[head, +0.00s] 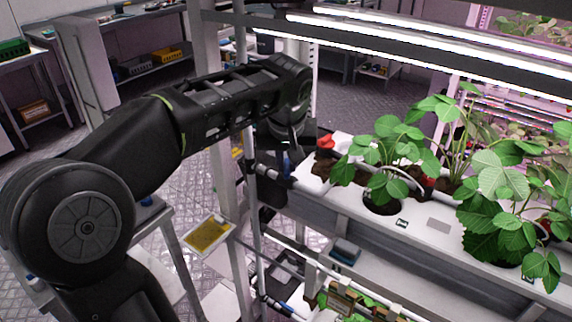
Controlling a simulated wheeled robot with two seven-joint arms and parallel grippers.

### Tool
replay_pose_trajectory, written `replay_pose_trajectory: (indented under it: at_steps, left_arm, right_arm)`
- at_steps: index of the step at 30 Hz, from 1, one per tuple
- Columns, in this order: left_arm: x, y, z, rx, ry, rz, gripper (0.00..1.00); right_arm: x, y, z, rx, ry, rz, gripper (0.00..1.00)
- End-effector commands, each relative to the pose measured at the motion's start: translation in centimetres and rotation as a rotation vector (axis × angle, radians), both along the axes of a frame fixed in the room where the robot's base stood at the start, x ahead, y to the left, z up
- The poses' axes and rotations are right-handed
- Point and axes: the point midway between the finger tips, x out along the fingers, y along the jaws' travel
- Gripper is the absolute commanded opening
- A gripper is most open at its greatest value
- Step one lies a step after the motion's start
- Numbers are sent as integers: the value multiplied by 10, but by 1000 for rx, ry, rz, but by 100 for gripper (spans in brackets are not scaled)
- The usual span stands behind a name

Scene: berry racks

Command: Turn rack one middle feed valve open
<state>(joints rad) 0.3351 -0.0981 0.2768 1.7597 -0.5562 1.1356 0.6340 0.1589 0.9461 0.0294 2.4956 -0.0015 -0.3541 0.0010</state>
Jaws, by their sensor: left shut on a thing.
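My left arm reaches in from the left to the near end of the berry rack's planted trough (335,197). My left gripper (289,148) points down at the upright pipework at that end. It is shut on the feed valve's handle, mostly hidden behind the fingers. A small blue part (286,163) shows just below the fingers. How far the valve is turned cannot be seen. My right gripper is not in view.
Leafy strawberry plants (390,150) grow in the white trough, with light bars (420,45) above. A yellow card (207,235) hangs by the rack's post (225,190). A lower shelf (375,270) runs below. Benches with bins (135,66) stand behind.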

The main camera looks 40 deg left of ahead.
Motion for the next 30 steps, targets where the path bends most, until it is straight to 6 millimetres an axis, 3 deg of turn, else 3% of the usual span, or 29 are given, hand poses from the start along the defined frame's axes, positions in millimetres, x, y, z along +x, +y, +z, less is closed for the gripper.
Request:
replay_pose_trajectory:
  at_steps: [14,30]
  left_arm:
    - [4,-4,1,0,1,450,0]
    - [8,-5,5,0,1,900,0]
  right_arm:
    - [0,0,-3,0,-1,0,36]
    - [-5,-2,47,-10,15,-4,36]
